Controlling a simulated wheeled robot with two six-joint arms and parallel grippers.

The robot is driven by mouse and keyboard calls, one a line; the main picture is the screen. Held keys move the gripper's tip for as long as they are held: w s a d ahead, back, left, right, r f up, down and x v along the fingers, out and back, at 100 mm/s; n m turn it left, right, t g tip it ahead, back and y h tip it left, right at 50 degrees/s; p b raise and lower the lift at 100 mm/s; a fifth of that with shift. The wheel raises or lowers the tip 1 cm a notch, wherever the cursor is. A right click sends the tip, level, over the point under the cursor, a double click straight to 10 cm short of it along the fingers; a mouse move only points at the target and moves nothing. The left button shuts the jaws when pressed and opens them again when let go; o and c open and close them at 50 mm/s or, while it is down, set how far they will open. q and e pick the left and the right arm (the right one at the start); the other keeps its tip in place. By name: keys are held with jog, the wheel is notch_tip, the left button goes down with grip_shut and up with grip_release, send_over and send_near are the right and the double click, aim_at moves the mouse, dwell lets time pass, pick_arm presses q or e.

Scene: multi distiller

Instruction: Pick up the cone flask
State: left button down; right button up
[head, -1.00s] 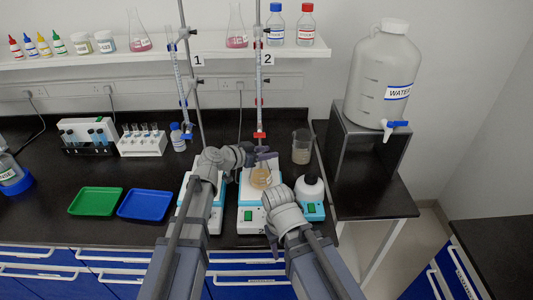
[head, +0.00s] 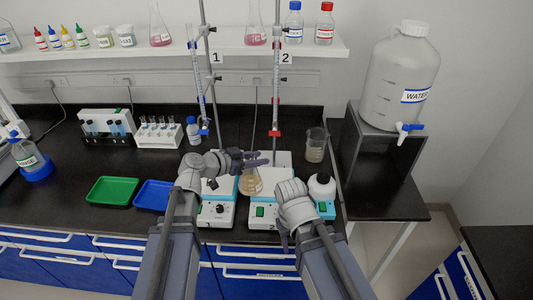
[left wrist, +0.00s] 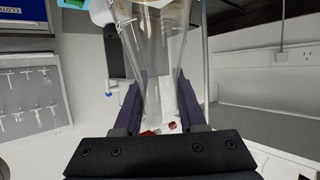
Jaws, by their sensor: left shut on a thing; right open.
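The cone flask (head: 251,184) is clear glass with an amber liquid. It shows at the right edge of stirrer 1 and the left edge of stirrer 2 (head: 283,210) in the head view. My left gripper (head: 256,160) is shut on its upper part. In the left wrist view, the clear flask (left wrist: 158,50) stands between the two dark fingers of my left gripper (left wrist: 158,88). Whether its base touches anything is hidden. My right gripper (head: 284,241) is open and empty at the front edge of the bench, partly hidden by its own arm.
Stirrer 1 (head: 216,210) stands left of stirrer 2. Two burette stands rise behind them. Blue (head: 155,194) and green (head: 111,190) trays lie left. A water tank (head: 400,75) stands farther right.

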pick_arm(q)
jog(key=s+a, duration=0.5)
jog(key=a, duration=0.1)
dwell(0.4)
jog(key=shift+s+a, duration=0.1)
jog(key=shift+s, duration=0.05)
jog(key=shift+a, duration=0.1)
dwell(0.4)
